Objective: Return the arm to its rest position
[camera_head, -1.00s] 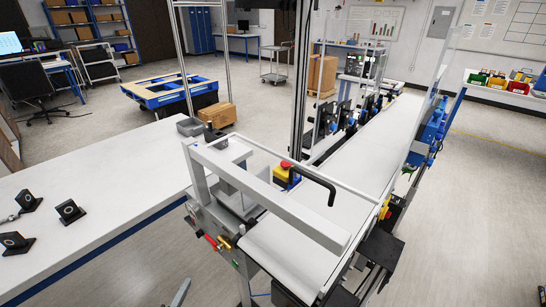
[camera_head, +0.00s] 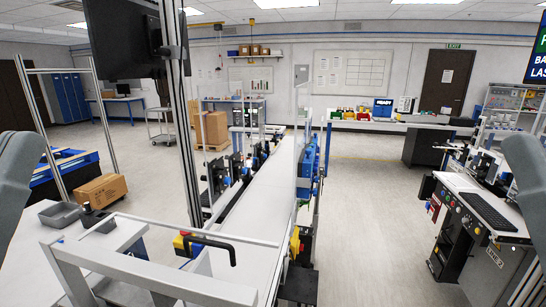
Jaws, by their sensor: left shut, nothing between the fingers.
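Neither gripper shows in the head view. A grey link of my left arm (camera_head: 18,180) stands at the left edge, and a grey link of my right arm (camera_head: 525,165) stands at the right edge. Both run out of the picture, so the wrists and fingers are hidden. No held object is visible.
A white belt conveyor (camera_head: 262,190) runs away from me, with a grey frame (camera_head: 150,270) and an emergency stop (camera_head: 183,242) at its near end. A white table (camera_head: 30,270) with grey bins (camera_head: 60,214) is at left. A control console (camera_head: 480,215) stands at right, with open floor between.

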